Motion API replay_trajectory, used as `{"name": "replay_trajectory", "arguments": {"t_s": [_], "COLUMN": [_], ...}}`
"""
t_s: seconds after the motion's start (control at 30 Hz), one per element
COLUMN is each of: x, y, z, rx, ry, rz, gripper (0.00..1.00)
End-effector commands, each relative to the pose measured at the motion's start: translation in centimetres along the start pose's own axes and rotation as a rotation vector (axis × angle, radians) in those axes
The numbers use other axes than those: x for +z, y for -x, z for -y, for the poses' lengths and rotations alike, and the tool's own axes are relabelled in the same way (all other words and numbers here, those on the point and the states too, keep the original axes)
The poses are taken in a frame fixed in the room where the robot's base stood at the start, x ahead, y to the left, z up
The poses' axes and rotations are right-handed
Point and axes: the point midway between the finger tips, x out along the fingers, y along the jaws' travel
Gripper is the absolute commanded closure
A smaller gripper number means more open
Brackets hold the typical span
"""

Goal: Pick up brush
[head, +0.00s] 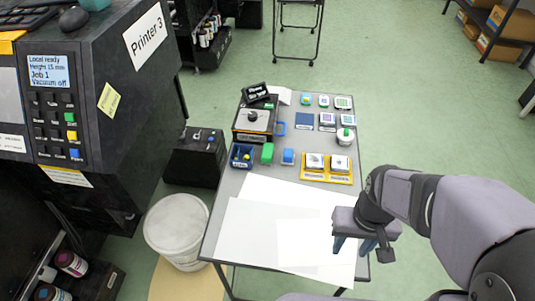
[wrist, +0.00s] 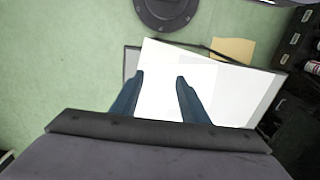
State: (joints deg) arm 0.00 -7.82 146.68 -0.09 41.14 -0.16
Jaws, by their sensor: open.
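I cannot make out a brush for certain in either view. My gripper (head: 352,246) is over the front right part of the table, above white paper, with its blue fingers pointing down. In the wrist view the two fingers of my gripper (wrist: 160,77) stand apart with only white paper (wrist: 160,103) behind them. The gripper is open and empty. The small items on the table stand farther back, away from the fingers.
The grey table (head: 224,196) carries a blue box (head: 242,156), a green item (head: 267,153), a blue item (head: 288,157), a yellow tray (head: 312,179) and a black device (head: 253,122). A white bucket (head: 176,229) and Printer 3 (head: 100,60) stand left.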

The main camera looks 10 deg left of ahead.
Motion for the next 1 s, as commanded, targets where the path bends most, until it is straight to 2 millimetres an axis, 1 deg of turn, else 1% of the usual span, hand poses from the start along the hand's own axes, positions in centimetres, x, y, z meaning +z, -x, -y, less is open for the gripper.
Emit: {"name": "replay_trajectory", "arguments": {"t_s": [0.13,0.17,0.23,0.27,0.37,0.4,0.47,0.5,0.57,0.6,0.67,0.7,0.77,0.8,0.87,0.9,1.0], "x": [-0.8,-1.2,-2.6,-3.5,-6.9,-8.6,-11.3,-13.2,-16.1,-17.9,-20.5,-22.1,-24.5,-25.9,-27.9,-29.1,-31.4], "y": [0.0,0.0,-0.1,-0.1,-0.2,-0.2,-0.4,-0.6,-1.0,-1.2,-1.7,-2.1,-2.7,-3.1,-3.8,-4.2,-5.3], "z": [0.1,0.2,0.5,0.7,1.6,2.1,3.1,4.0,5.4,6.4,8.1,9.3,11.3,12.7,14.8,16.1,19.2], "rx": [0.003,0.004,0.008,0.011,0.022,0.026,0.033,0.037,0.042,0.044,0.046,0.046,0.045,0.044,0.04,0.037,0.027], "ry": [0.002,0.003,0.005,0.005,0.011,0.011,0.015,0.015,0.016,0.016,0.016,0.015,0.015,0.015,0.013,0.013,0.008], "rz": [-0.005,-0.008,-0.018,-0.024,-0.05,-0.063,-0.086,-0.102,-0.128,-0.146,-0.173,-0.192,-0.22,-0.238,-0.264,-0.282,-0.321], "gripper": [0.59,0.59,0.59,0.59,0.59,0.59,0.59,0.59,0.59,0.59,0.59,0.59,0.59,0.59,0.59,0.59,0.59]}}
